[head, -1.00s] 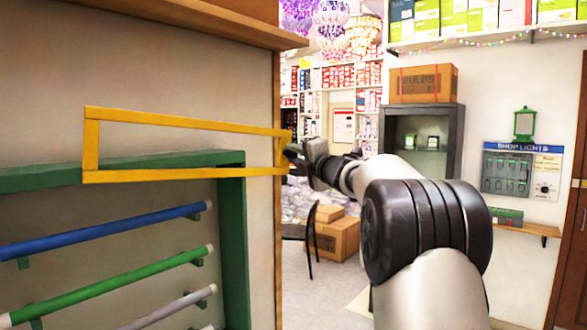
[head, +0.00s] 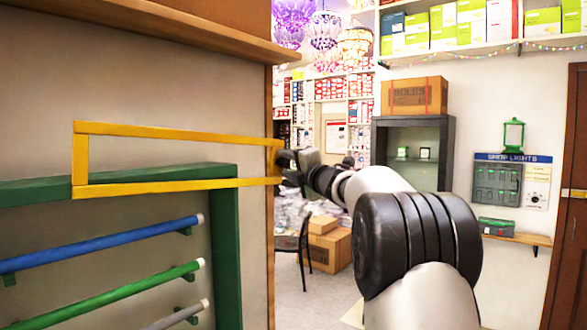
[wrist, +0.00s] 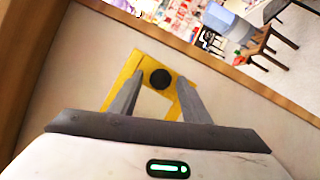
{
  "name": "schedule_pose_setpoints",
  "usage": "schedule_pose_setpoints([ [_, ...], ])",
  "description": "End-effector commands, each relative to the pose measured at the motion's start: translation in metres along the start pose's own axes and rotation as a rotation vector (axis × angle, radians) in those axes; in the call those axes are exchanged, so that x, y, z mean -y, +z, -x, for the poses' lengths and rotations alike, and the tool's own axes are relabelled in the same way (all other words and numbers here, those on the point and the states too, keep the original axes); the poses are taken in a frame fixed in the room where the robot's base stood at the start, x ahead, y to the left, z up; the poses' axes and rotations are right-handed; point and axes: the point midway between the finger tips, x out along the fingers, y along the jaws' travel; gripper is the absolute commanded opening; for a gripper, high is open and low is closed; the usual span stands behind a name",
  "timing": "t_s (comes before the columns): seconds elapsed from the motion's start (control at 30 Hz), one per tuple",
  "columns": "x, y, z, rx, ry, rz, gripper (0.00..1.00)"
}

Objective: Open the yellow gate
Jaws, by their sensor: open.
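The yellow gate (head: 180,186) is a long, thin rectangular bar frame. It lies along the left wall, over the corner of a green frame. My gripper (head: 283,160) is at the gate's right end, by the wall's edge. In the wrist view, the gate's yellow end (wrist: 185,98) shows with a round black knob (wrist: 160,78) on it. My open gripper (wrist: 161,77) has one finger on each side of the knob. I cannot tell whether the fingers touch it.
A green rack (head: 226,250) with coloured tubes is on the left wall, below a wooden shelf (head: 190,30). Past the wall's edge are a dark chair (head: 292,245), cardboard boxes (head: 330,250) and a grey cabinet (head: 412,150). Some floor (head: 310,295) there is clear.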

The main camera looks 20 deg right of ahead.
Motion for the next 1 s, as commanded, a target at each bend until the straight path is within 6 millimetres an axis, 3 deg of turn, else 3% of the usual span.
schedule_pose_setpoints([
  [0.17,0.002,0.000,0.023,0.003,0.000,0.001,0.43],
  [0.7,0.001,0.000,0.147,0.002,0.001,0.001,0.43],
  [1.0,0.000,0.000,0.172,0.000,0.001,0.000,0.43],
])
